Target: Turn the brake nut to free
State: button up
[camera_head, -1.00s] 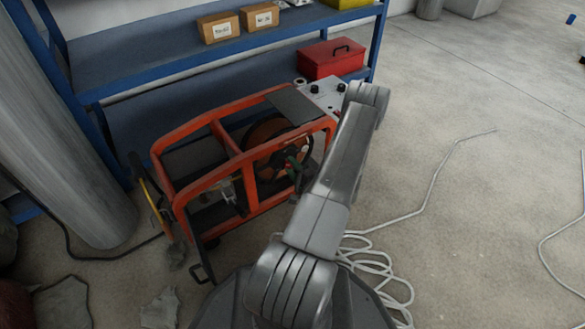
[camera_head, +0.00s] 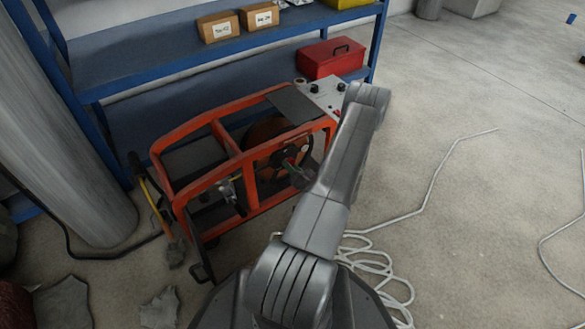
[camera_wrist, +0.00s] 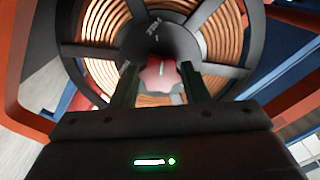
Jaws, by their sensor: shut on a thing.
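The brake nut (camera_wrist: 160,75) is a red lobed knob with a short pale mark. It sits at the centre of the reel's dark hub (camera_wrist: 165,38). My gripper (camera_wrist: 158,83) has its two dark fingers on either side of the nut and is shut on it. The hub face carries small white lettering, too blurred to read surely. Copper-coloured coils (camera_wrist: 105,35) show between the dark spokes. In the head view the reel (camera_head: 265,135) stands inside an orange frame, and my gripper (camera_head: 293,168) reaches its front, partly hidden by my arm.
The orange tubular frame (camera_head: 237,165) surrounds the reel closely. A blue shelf (camera_head: 130,75) stands behind, bearing a red toolbox (camera_head: 330,60) and cardboard boxes (camera_head: 218,27). A white cable (camera_head: 370,268) lies coiled on the floor. The floor to the right is mostly clear.

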jog(key=shift+f+n, duration=0.1)
jog(key=shift+n, duration=1.1)
jog(key=o, duration=1)
jog(key=shift+c, duration=0.2)
jog(key=p+v, duration=0.3)
jog(key=v, duration=1)
jog(key=shift+s+d+p, duration=0.25)
jog(key=shift+s+p, duration=0.1)
jog(key=shift+p, duration=0.05)
